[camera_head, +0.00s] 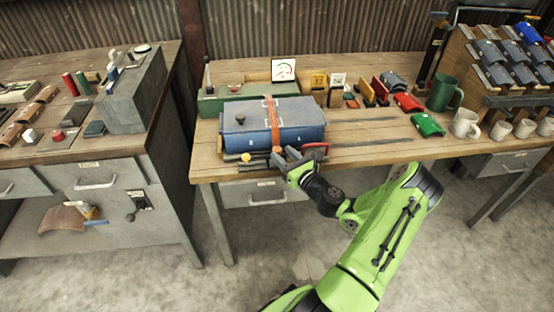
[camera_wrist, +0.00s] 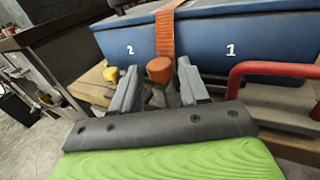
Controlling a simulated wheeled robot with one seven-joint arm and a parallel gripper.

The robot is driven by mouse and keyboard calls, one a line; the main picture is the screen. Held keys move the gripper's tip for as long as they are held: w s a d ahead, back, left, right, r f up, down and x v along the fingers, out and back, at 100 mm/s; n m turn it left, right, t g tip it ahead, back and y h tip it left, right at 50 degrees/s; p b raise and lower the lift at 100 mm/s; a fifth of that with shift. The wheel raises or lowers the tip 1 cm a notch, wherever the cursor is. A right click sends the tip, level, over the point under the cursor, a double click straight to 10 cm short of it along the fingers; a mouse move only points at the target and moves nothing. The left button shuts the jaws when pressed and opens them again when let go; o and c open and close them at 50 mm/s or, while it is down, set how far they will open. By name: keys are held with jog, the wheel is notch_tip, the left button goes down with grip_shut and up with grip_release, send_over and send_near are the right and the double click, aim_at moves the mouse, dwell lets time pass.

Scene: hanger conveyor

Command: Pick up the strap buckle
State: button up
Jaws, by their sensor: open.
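An orange strap (camera_head: 273,118) runs over a blue box (camera_head: 245,138) at the table's front edge. In the wrist view the strap (camera_wrist: 165,35) hangs down the box front between the marks 2 and 1. A rounded orange-brown piece (camera_wrist: 160,70), which looks like the strap buckle, sits just below the strap; whether they join is unclear. My gripper (camera_head: 284,154) is at the box front, fingers pointing at it. In the wrist view my open gripper (camera_wrist: 158,80) has one finger on each side of the orange-brown piece. I cannot tell if they touch it.
A red handle (camera_wrist: 265,75) stands close to the right finger, and a yellow knob (camera_wrist: 111,74) close to the left. A green case (camera_head: 210,103) lies behind the box. Red pieces and mugs (camera_head: 466,123) stand to the right. Some tabletop (camera_head: 370,130) right of the box is clear.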

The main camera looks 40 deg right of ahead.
aim_at(279, 151)
jog(key=w, duration=0.4)
jog(key=shift+d+f+b, duration=0.1)
jog(key=shift+d+b, duration=0.1)
jog(key=shift+b, duration=0.15)
jog(key=shift+s, duration=0.1)
jog(key=c, duration=0.8)
jog(key=shift+o, duration=0.2)
jog(key=shift+r, duration=0.2)
